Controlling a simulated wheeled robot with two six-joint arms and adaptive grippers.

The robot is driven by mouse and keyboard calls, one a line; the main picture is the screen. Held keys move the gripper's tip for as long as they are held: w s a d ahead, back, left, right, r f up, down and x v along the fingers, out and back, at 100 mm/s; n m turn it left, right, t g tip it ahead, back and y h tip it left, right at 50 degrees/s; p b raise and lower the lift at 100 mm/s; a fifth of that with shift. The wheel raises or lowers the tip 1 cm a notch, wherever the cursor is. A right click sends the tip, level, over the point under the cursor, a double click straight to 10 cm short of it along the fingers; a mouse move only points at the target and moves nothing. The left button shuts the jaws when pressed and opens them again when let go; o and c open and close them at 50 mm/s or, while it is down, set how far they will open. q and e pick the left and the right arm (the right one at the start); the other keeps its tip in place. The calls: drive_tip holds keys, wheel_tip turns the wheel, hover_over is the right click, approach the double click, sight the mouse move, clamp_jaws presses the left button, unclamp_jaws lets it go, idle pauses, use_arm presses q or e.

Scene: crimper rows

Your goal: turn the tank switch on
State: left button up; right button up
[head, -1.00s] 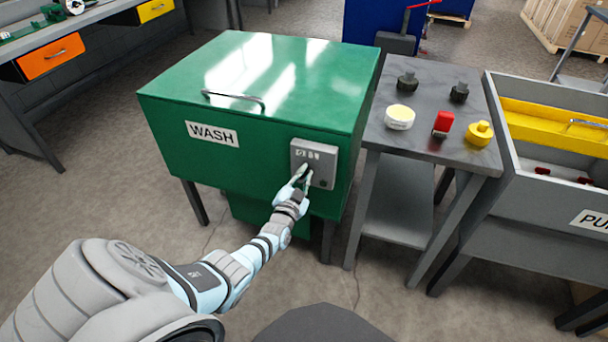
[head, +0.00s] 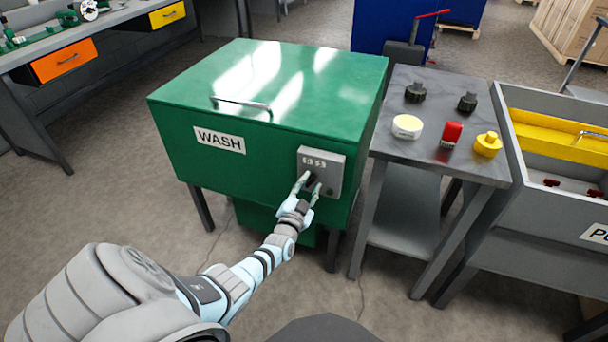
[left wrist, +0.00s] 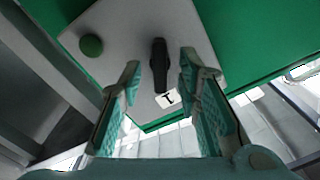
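The green wash tank (head: 262,100) has a closed lid with a bar handle and a WASH label. A grey switch box (head: 329,163) is on its front right; it also shows in the left wrist view (left wrist: 130,45). In that view a black switch knob (left wrist: 159,62) stands between my finger pads, with a gap on each side. A green round button (left wrist: 91,45) and a small white label (left wrist: 166,99) are beside it. My left gripper (head: 309,183) is open at the box, its fingers either side of the knob. My right gripper is out of view.
A grey side table (head: 432,80) right of the tank holds two dark parts, a cream round part, a red part and a yellow part. A grey bin with a yellow insert (head: 560,132) stands farther right. A workbench with drawers (head: 62,60) is at the left.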

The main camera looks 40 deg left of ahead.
use_arm(q)
drive_tip(key=v, duration=1.1)
